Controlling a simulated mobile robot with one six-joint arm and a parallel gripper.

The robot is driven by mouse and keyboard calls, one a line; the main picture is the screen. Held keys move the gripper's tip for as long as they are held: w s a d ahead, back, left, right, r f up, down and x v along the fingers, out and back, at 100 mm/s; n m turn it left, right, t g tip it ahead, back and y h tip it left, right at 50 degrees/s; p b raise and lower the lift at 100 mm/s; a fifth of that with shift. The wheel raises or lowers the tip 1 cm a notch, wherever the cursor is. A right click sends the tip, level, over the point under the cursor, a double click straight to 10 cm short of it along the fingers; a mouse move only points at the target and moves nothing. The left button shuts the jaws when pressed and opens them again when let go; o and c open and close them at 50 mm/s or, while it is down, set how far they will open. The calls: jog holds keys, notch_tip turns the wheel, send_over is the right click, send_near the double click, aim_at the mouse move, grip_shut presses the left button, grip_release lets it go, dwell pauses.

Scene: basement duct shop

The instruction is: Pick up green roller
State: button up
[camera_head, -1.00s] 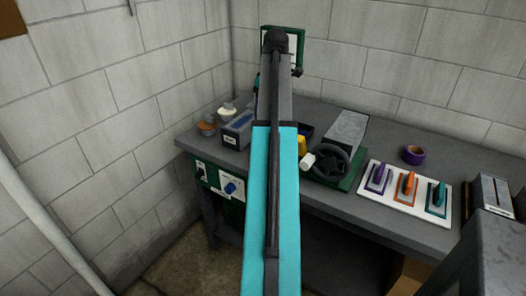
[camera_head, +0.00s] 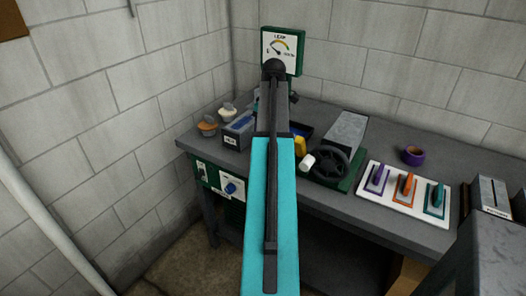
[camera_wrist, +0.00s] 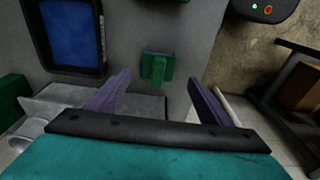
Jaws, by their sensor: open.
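In the wrist view, a small green piece with a wide bar and a short stem (camera_wrist: 157,67) lies on the grey bench top; it looks like the green roller. My gripper (camera_wrist: 160,84) is open, with its two purple fingers apart. The green piece shows between and just beyond the fingertips, and nothing is held. I cannot tell how high the fingers are above it. In the head view my arm hides the green piece and most of the gripper.
A dark tray with a blue inside (camera_wrist: 71,36) is left of the green piece. The bench edge and floor (camera_wrist: 245,60) are at right. In the head view, a green machine with a handwheel (camera_head: 333,160), a white board of trowels (camera_head: 390,206) and a gauge (camera_head: 282,48) stand around.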

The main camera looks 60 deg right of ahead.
jog(key=shift+f, duration=0.2)
dwell(0.3)
jog(key=shift+w+d+f+p, duration=0.15)
jog(key=shift+f+p, duration=0.1)
jog(key=shift+f, duration=0.2)
jog(key=shift+w+a+f+p, duration=0.1)
jog(key=shift+f+p, duration=0.1)
jog(key=shift+f, duration=0.2)
jog(key=shift+w+d+f+p, duration=0.1)
jog(key=shift+w+f+p, duration=0.1)
jog(key=shift+f, duration=0.6)
jog(key=shift+w+f+p, duration=0.1)
jog(key=shift+f+p, duration=0.05)
jog(key=shift+f, duration=0.65)
jog(key=c, duration=1.3)
jog(key=shift+r, duration=0.1)
jog(key=shift+r+b, duration=0.95)
jog(key=shift+r, duration=4)
